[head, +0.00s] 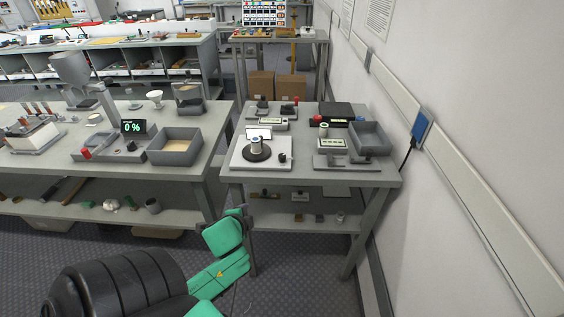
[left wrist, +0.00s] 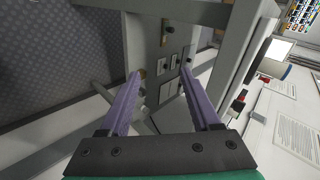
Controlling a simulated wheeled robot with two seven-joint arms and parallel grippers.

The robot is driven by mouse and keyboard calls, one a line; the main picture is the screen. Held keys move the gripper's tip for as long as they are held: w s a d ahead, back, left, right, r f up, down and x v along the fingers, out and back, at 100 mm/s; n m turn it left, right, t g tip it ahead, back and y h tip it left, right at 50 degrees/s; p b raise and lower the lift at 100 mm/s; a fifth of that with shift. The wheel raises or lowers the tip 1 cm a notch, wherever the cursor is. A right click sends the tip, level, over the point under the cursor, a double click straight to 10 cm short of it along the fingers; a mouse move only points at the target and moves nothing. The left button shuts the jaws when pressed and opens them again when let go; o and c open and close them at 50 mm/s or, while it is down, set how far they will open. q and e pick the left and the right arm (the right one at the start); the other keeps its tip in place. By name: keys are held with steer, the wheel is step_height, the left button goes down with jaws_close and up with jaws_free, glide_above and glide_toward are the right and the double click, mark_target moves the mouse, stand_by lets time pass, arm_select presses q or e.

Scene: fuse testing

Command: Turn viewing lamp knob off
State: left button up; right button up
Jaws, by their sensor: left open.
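A white viewing stand (head: 240,154) sits at the front left of the small grey table. It has a round black disc (head: 257,155) with a pale cylinder on it and a bright white panel (head: 258,132) behind. A small black knob (head: 282,157) is at the right of the stand; I take it for the lamp knob, but its setting is too small to read. My left gripper (head: 240,211) is in front of the table's left front corner, below the top and apart from the knob. In the left wrist view its purple fingers (left wrist: 160,98) are open and empty.
The small table (head: 225,177) also bears a grey bin (head: 370,137) and several devices. Its lower shelf (head: 280,218) holds small parts. A longer bench (head: 190,178) stands close on the left, with a narrow gap between. A wall is on the right.

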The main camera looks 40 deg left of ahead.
arm_select(q)
steer(key=w+a+r+m+t, duration=0.4)
steer(key=a+r+m, duration=0.2)
steer(key=r+m, duration=0.15)
steer(key=m+t+h, duration=0.1)
steer(key=m+h, duration=0.6)
steer(key=m, duration=1.4)
glide_toward(281, 156)
steer(key=shift+t, duration=0.3)
steer(key=b+x, duration=0.3)
steer(key=f+b+x, duration=0.1)
steer(key=b+x, duration=0.3)
steer(key=shift+w, duration=0.1)
steer(key=shift+w+r, duration=0.1)
steer(key=shift+w, duration=0.2)
steer(key=shift+x, duration=1.15)
jaws_close()
